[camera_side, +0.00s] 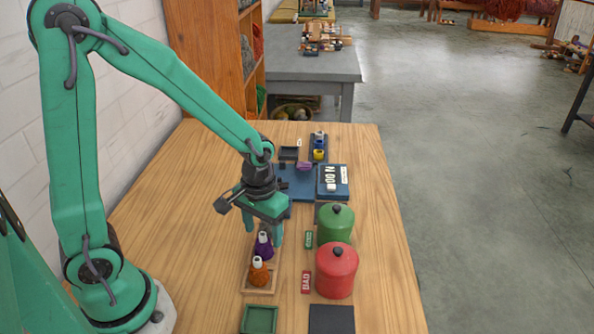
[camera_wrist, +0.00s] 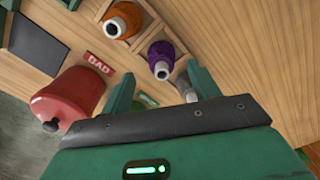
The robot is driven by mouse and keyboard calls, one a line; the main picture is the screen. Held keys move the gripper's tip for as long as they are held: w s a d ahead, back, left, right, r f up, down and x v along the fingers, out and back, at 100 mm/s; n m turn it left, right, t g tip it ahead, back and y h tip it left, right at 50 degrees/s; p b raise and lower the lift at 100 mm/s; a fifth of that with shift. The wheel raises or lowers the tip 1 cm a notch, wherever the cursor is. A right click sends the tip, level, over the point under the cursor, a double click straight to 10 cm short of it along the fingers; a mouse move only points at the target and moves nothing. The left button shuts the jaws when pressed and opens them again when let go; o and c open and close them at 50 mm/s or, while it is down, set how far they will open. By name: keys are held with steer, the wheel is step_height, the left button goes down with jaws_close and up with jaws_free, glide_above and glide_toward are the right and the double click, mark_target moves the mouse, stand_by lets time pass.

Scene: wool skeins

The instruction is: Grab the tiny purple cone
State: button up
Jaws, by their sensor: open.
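The purple cone (camera_side: 264,247) has a white tip and stands upright in a compartment of a wooden rack (camera_side: 259,291), behind an orange cone (camera_side: 258,275). The purple cone also shows in the wrist view (camera_wrist: 164,52), beside the orange cone (camera_wrist: 126,16). My gripper (camera_side: 264,238) is open and points down over the rack. Its fingers appear on either side of the purple cone in the side view. In the wrist view the cone lies just beyond the fingertips, between them; whether they touch it I cannot tell. A greyish item (camera_wrist: 186,90) is partly hidden by my gripper.
A red lidded pot (camera_side: 336,272) with a BAD label (camera_side: 306,282) and a green pot (camera_side: 335,224) stand right of the rack. A green tray (camera_side: 259,332) and a dark square (camera_side: 331,319) lie at the front. Bare wood is left of the rack.

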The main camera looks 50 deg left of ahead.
mark_target(263, 234)
steer(key=shift+a+f, duration=0.1)
steer(key=shift+f, duration=1.95)
steer(key=c, duration=1.1)
